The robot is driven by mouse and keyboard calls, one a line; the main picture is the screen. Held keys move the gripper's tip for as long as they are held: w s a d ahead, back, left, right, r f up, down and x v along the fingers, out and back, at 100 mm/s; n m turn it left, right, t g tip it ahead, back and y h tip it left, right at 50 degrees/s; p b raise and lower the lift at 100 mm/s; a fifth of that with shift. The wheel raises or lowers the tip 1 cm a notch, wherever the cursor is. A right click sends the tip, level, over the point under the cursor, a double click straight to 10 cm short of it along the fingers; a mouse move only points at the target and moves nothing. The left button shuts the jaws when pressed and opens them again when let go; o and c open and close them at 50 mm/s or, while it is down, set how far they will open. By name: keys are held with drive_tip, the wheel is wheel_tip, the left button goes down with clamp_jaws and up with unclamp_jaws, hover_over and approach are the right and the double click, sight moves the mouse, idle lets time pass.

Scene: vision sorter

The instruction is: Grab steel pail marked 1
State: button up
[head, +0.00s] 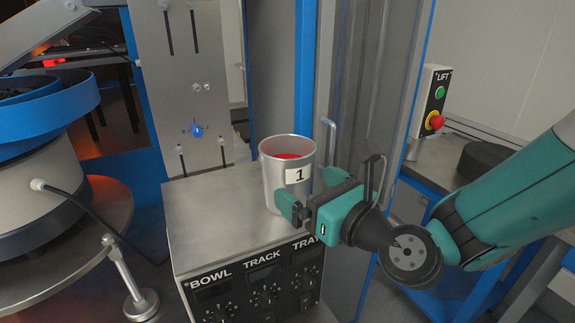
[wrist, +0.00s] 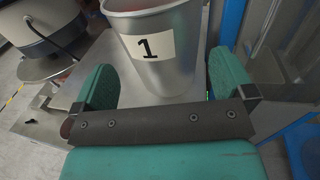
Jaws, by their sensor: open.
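The steel pail marked 1 (head: 276,179) stands upright on top of a grey control box, with red contents showing inside its rim. My gripper (head: 289,203) is at the pail's front right side in the head view, with its jaws open. In the wrist view the pail (wrist: 168,68) is ahead of my gripper (wrist: 158,82), its lower part between the two green fingers. Gaps show on both sides, and the fingers hold nothing. The label with the 1 faces the wrist camera. The pail's top is cut off in the wrist view.
The control box (head: 203,221) has knobs and BOWL and TRACK labels on its front. A blue-rimmed bowl machine (head: 45,125) stands left. A blue-edged post and clear panel (head: 372,95) rise behind the pail. A LIFT button box (head: 431,100) is at right.

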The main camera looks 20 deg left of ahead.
sight(291, 172)
drive_tip(key=p+x, duration=0.2)
drive_tip(key=x, duration=0.1)
drive_tip(key=p+x, duration=0.1)
drive_tip(key=x, duration=0.1)
drive_tip(key=shift+r, duration=0.35)
drive_tip(key=shift+w+a+f, duration=0.15)
drive_tip(key=shift+w, duration=0.05)
drive_tip(key=c, duration=0.6)
drive_tip(key=shift+c, duration=0.2)
